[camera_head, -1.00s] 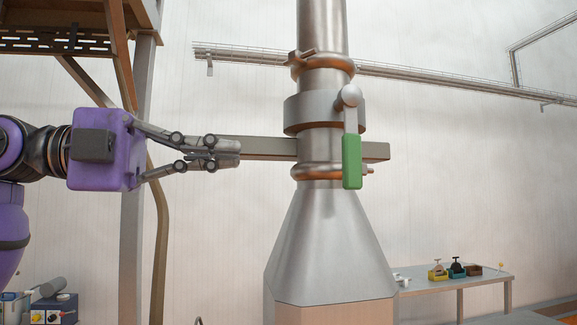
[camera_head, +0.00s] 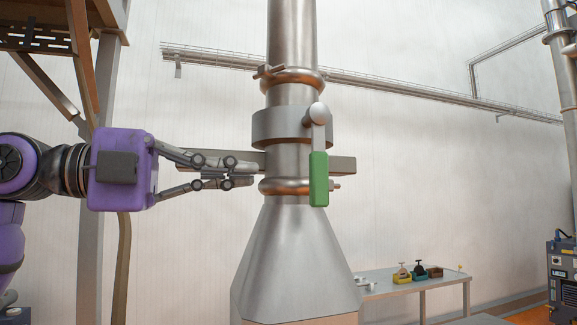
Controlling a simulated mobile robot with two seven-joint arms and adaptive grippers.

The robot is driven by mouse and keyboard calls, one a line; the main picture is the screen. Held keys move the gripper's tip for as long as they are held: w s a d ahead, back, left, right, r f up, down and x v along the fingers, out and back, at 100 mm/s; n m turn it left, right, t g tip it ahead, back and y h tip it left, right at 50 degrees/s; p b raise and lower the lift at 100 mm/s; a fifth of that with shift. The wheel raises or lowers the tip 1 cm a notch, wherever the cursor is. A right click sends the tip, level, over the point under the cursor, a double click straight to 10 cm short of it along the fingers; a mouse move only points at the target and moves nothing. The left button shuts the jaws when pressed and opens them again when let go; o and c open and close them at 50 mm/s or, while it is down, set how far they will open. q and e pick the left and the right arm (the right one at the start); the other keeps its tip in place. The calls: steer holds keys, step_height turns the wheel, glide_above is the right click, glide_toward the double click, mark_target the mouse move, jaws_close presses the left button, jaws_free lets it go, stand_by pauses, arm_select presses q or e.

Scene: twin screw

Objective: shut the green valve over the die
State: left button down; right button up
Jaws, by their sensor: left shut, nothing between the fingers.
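The green valve handle (camera_head: 318,178) hangs straight down from a round pivot (camera_head: 317,113) on the front of a metal collar (camera_head: 285,127). The collar sits around a vertical steel pipe (camera_head: 292,40). Below, the pipe widens into a metal hopper (camera_head: 290,262). My left gripper (camera_head: 253,176) is shut and empty, level with the green handle. Its fingertips point right and lie just left of the pipe in the picture, apart from the handle. I cannot tell whether they touch the pipe. My right gripper is not in view. No die can be made out.
A horizontal beam (camera_head: 343,166) passes behind the pipe. A brown frame with a post (camera_head: 96,180) stands at the left. A table (camera_head: 447,277) with small coloured items is at the lower right. A dark cabinet (camera_head: 562,275) stands at the right edge. Space right of the handle looks clear.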

mark_target(310, 178)
arm_select(q)
steer(key=x, duration=0.3)
steer(key=p+x, duration=0.1)
steer(key=x, duration=0.2)
steer(key=shift+s+d+r+p, duration=0.1)
steer(key=shift+r+p, duration=0.15)
steer(key=shift+p, duration=0.05)
steer(key=shift+w+d+f, duration=0.2)
steer(key=shift+w+d, duration=0.1)
steer(key=shift+d, duration=0.35)
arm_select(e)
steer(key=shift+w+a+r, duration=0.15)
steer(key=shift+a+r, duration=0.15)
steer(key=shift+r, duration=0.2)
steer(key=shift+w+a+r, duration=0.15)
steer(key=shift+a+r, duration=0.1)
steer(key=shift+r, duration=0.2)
arm_select(q)
steer(key=shift+f, duration=0.1)
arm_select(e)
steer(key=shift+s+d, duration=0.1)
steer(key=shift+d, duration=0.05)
